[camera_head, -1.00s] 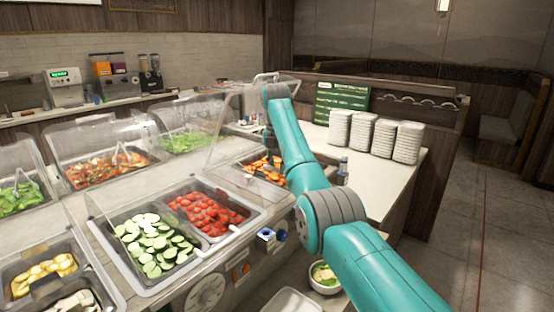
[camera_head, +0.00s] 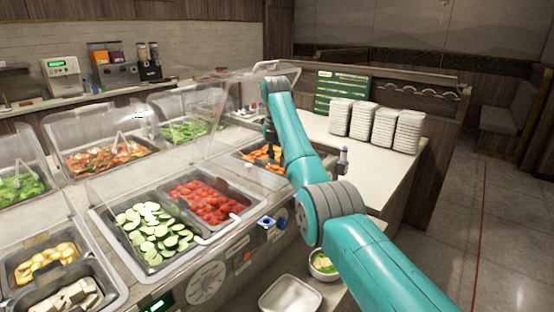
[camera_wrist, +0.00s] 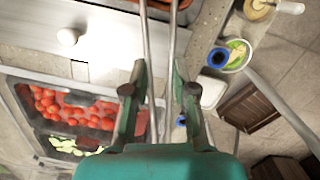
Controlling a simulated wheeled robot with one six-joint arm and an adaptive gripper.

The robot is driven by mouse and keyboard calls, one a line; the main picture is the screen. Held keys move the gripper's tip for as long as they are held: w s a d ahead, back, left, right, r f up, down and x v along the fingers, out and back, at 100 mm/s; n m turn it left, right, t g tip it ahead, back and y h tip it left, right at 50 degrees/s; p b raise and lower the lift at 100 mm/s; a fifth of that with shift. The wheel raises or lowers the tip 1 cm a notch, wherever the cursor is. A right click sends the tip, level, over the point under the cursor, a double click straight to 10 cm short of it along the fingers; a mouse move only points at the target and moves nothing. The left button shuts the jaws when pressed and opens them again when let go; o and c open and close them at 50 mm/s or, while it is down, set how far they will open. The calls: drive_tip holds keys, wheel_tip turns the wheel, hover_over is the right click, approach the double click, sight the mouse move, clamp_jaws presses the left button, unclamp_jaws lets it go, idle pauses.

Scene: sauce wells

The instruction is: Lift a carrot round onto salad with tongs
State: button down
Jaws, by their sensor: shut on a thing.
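My gripper (camera_wrist: 158,90) is shut on the handles of metal tongs (camera_wrist: 147,40). The two tong arms run up past the top edge of the wrist view, so their tips and anything between them are hidden. Orange carrot rounds (camera_head: 262,153) lie in a well under my arm in the head view. A corner of this well shows at the top of the wrist view (camera_wrist: 168,3). The salad bowl (camera_head: 322,265), white with green leaves, stands low by the counter front. It also shows at upper right in the wrist view (camera_wrist: 237,54).
Wells of tomatoes (camera_head: 207,201) and cucumber slices (camera_head: 150,232) lie left of the carrots. Clear sneeze guards (camera_head: 225,105) stand over the wells. A white tray (camera_head: 290,294) lies beside the bowl. Stacked white containers (camera_head: 375,127) stand on the right counter.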

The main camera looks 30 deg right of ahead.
wheel_tip(320, 180, up, 12)
idle(0.8)
